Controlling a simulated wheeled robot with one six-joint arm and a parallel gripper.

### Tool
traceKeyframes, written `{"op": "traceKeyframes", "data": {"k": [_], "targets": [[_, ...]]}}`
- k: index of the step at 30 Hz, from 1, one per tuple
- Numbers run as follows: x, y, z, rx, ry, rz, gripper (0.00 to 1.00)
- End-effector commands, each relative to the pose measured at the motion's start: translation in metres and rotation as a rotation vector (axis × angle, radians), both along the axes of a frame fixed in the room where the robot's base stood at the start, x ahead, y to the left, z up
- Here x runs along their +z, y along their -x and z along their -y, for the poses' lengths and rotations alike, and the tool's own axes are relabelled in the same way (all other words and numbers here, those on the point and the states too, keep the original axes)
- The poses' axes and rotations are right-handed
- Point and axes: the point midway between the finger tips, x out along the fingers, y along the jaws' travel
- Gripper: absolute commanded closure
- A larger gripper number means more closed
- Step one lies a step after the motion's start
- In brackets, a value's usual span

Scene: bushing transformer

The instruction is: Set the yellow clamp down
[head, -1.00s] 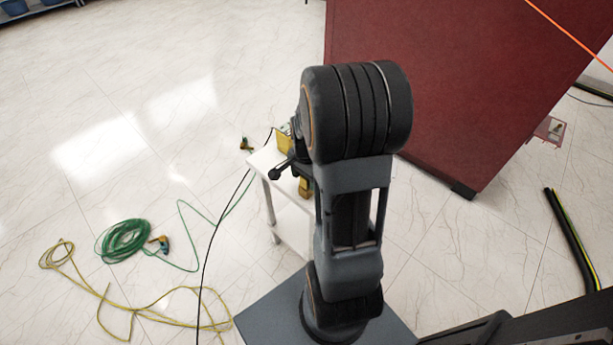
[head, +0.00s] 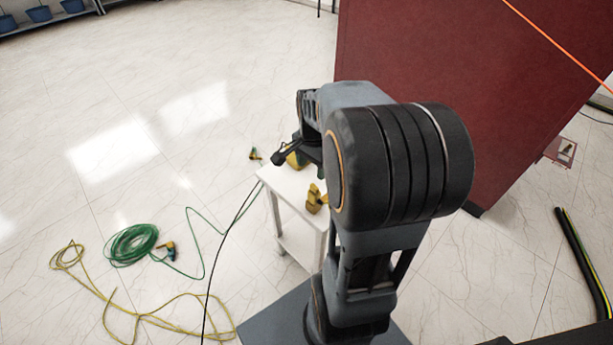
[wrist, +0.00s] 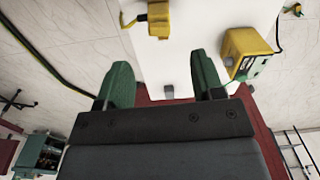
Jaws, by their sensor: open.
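The yellow clamp (head: 316,198) stands on the near part of the small white table (head: 288,187) in the head view. In the wrist view the yellow clamp (wrist: 159,20) is at the top, on the white tabletop (wrist: 190,35), partly cut off by the frame edge. My gripper (wrist: 162,80) is open, with its two green fingers spread and nothing between them. The clamp lies beyond the fingertips, apart from them. In the head view my arm hides most of the gripper.
A yellow box with a meter face (wrist: 246,52) sits on the table beside the clamp. A large dark red cabinet (head: 420,60) stands behind my arm. A green hose coil (head: 132,244) and yellow cable (head: 95,290) lie on the floor at left. Open floor lies left of the table.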

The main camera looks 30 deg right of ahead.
Motion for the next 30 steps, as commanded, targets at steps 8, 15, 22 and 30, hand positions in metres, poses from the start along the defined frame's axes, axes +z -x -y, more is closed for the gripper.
{"op": "traceKeyframes", "data": {"k": [8,15,22,30], "targets": [[0.025,0.028,-0.097,0.782,0.085,0.131,0.38],[0.025,0.055,-0.14,1.25,0.156,0.204,0.38],[0.025,0.059,-0.144,1.317,0.168,0.211,0.38],[0.04,0.054,-0.142,1.291,0.179,0.232,0.38]]}}
